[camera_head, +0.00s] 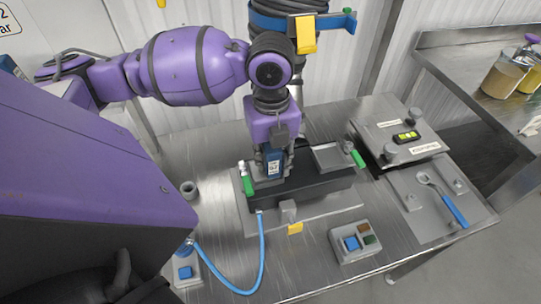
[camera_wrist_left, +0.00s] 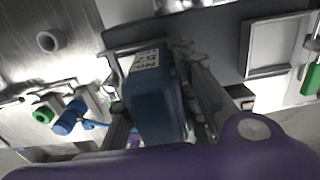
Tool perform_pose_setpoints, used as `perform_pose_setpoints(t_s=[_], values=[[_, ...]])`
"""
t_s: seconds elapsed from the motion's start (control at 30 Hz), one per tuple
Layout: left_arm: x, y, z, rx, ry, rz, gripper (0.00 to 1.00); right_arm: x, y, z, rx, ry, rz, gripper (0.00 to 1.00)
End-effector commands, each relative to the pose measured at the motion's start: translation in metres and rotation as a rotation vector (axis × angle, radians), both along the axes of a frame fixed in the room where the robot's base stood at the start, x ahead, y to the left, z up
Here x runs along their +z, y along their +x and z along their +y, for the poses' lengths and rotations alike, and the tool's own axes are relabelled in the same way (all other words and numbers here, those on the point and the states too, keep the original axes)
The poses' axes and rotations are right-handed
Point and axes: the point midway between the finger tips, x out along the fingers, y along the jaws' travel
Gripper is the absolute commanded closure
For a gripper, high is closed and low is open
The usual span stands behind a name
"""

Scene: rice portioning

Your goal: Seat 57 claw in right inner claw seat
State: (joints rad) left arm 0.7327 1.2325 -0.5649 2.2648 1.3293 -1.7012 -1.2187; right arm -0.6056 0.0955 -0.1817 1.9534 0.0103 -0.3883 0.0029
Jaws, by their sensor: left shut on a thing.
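My left gripper (camera_head: 272,150) points down over the dark block (camera_head: 312,188) on the table and is shut on the blue 57 claw (camera_head: 273,166). In the left wrist view the claw (camera_wrist_left: 153,100) shows its white label with "57", between the fingers of the gripper (camera_wrist_left: 165,125). The claw is at the left part of the block, beside a thin metal frame (camera_wrist_left: 118,52). Its lower end is hidden, so I cannot tell whether it is fully down. A second, empty-looking square frame (camera_head: 333,157) lies on the block's right part. My right gripper is not in view.
Green-handled clamps (camera_head: 247,180) flank the block. A blue hose (camera_head: 262,250) runs in front. A button box (camera_head: 355,242) stands front right, with a plate bearing a blue-handled wrench (camera_head: 447,200) beyond. A small grey cup (camera_head: 188,189) stands left.

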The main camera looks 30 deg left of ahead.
Motion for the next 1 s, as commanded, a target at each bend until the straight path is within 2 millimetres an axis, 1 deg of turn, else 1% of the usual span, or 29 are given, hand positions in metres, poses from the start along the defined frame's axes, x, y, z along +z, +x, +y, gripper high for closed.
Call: perform_pose_setpoints(t_s=[0.33,0.37,0.5,0.73,0.87,0.9,1.0], values=[[0.0,0.0,0.0,0.0,-0.001,-0.002,1.0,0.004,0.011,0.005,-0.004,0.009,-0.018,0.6],[0.0,0.0,0.0,0.0,-0.001,-0.002,0.68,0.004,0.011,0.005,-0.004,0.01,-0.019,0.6],[0.0,0.0,0.0,0.0,-0.001,-0.001,0.5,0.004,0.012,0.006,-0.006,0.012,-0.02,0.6],[0.0,0.0,0.0,0.0,-0.001,0.001,0.5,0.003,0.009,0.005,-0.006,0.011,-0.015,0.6],[-0.001,0.0,0.0,0.0,-0.001,0.002,0.33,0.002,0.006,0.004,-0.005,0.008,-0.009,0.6],[-0.001,0.0,0.0,0.0,-0.001,0.002,0.31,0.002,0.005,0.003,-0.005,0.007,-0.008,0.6],[-0.001,0.0,0.0,0.0,0.0,0.001,0.31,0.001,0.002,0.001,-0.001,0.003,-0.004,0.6]])
